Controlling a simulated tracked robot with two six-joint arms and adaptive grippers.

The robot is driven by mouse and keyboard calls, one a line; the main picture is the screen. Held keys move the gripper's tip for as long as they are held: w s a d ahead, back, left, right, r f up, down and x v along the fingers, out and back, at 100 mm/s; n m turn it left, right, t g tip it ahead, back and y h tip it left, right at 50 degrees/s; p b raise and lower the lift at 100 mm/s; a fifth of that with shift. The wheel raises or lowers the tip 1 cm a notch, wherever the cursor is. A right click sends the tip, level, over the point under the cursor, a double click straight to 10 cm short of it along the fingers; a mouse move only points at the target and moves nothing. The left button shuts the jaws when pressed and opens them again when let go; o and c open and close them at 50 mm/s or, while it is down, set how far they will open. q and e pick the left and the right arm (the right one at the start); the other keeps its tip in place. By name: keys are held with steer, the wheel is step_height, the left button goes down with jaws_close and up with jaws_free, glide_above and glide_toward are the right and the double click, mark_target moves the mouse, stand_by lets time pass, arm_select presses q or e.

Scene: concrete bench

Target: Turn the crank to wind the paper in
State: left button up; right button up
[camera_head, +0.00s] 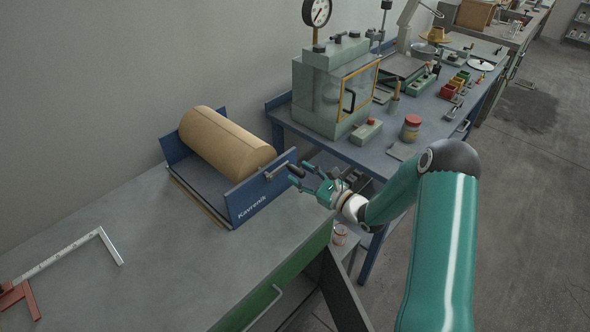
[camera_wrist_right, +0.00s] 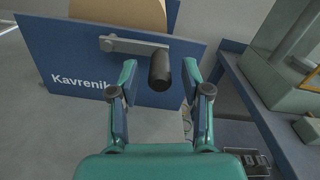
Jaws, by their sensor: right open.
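The paper (camera_head: 222,140) is a thick brown roll lying in a blue stand (camera_head: 258,200) marked "Kavrenik" on the bench. The crank (camera_head: 279,170) is a grey arm on the stand's right side plate, with a black handle (camera_head: 296,171) sticking out to the right. In the right wrist view the crank arm (camera_wrist_right: 134,46) runs level to the right and its black handle (camera_wrist_right: 160,70) points towards me. My right gripper (camera_head: 308,178) is open, with its fingers (camera_wrist_right: 160,84) to either side of the handle. The left gripper is not in view.
A blue bench (camera_head: 345,150) behind holds a green chamber (camera_head: 325,100) with a gauge, a red-lidded jar (camera_head: 411,128) and small bins.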

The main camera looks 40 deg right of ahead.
steer(key=s+d, duration=0.1)
steer(key=s, duration=0.7)
steer(key=shift+s+d, duration=0.15)
steer(key=shift+d, duration=0.2)
